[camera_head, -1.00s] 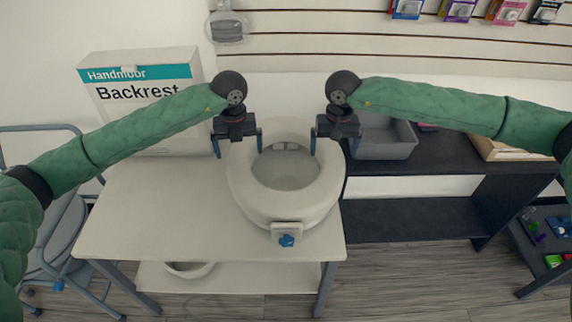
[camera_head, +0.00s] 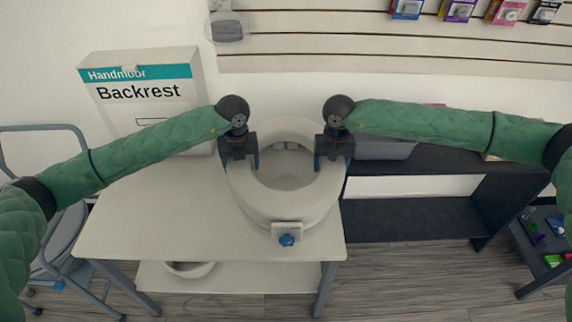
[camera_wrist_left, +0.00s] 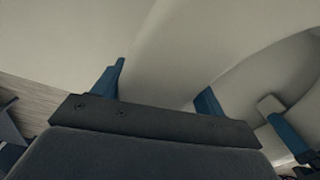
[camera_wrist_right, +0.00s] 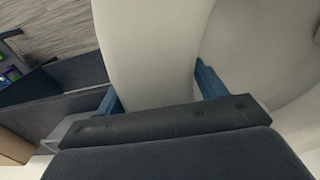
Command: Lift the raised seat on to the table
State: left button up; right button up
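The raised seat (camera_head: 258,204) is a thick white ring with a front bracket and blue knob (camera_head: 287,240). It stands at the right end of the white table (camera_head: 150,225). My left gripper (camera_head: 240,165) points down over the ring's left rim, and my right gripper (camera_head: 333,165) over its right rim. In the left wrist view the blue fingers (camera_wrist_left: 158,82) stand apart on either side of the rim. In the right wrist view the fingers (camera_wrist_right: 157,92) also straddle the rim, close to it. Whether any fingertip touches it is unclear.
A Backrest box (camera_head: 140,92) stands at the table's back left. A white round item (camera_head: 190,269) lies on the lower shelf. A dark shelf unit (camera_head: 440,160) with a grey bin (camera_head: 385,150) adjoins the right. A grey-framed chair (camera_head: 70,235) stands left. The table's front left is clear.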

pick_arm(q)
jog(key=c, duration=1.1)
pick_arm(e)
jog(key=c, duration=1.1)
pick_arm(q)
jog(key=shift+r, duration=0.2)
pick_arm(e)
jog(key=shift+r, duration=0.2)
